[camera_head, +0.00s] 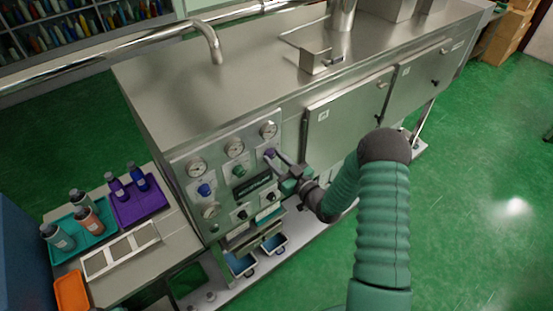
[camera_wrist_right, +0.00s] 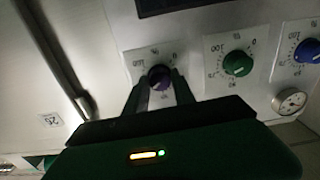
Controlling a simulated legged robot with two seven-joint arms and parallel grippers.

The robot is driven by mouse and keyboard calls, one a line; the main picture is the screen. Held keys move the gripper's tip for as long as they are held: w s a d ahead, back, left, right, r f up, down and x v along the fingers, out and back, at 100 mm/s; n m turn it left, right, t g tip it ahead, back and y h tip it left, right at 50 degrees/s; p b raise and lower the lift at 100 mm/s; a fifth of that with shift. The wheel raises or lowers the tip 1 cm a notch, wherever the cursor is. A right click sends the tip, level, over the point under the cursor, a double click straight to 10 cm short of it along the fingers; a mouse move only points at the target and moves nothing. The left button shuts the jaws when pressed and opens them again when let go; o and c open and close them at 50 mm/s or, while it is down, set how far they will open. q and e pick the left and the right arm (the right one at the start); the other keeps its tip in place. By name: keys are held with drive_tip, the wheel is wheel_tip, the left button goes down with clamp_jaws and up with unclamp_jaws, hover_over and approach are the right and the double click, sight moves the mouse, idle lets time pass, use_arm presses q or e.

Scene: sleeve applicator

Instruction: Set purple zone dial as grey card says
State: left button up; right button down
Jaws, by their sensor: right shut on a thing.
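The purple dial (camera_head: 269,153) is the rightmost of three coloured dials on the steel panel. It also shows in the right wrist view (camera_wrist_right: 160,76), with a printed scale around it. My right gripper (camera_head: 276,158) is shut on the purple dial, with one finger on each side of it. The dial's pointer mark is too dark to read. A pale card (camera_wrist_right: 51,120) in the right wrist view, on the metal beside the panel, seems to read 25; I cannot tell if it is grey. My left gripper is not in view.
The green dial (camera_head: 239,171) and blue dial (camera_head: 205,189) sit beside the purple one, below round gauges (camera_head: 234,149). A dark display (camera_head: 255,185) is under them. A side table holds a purple tray (camera_head: 150,207) and a teal tray (camera_head: 64,253) with bottles.

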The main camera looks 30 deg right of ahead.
drive_tip(key=shift+a+r, duration=0.1)
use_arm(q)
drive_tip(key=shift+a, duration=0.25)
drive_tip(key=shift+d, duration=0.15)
use_arm(e)
drive_tip(key=shift+d, duration=0.25)
drive_tip(key=shift+a, duration=0.1)
drive_tip(key=c, duration=1.1)
unclamp_jaws()
drive_tip(key=shift+o, duration=0.2)
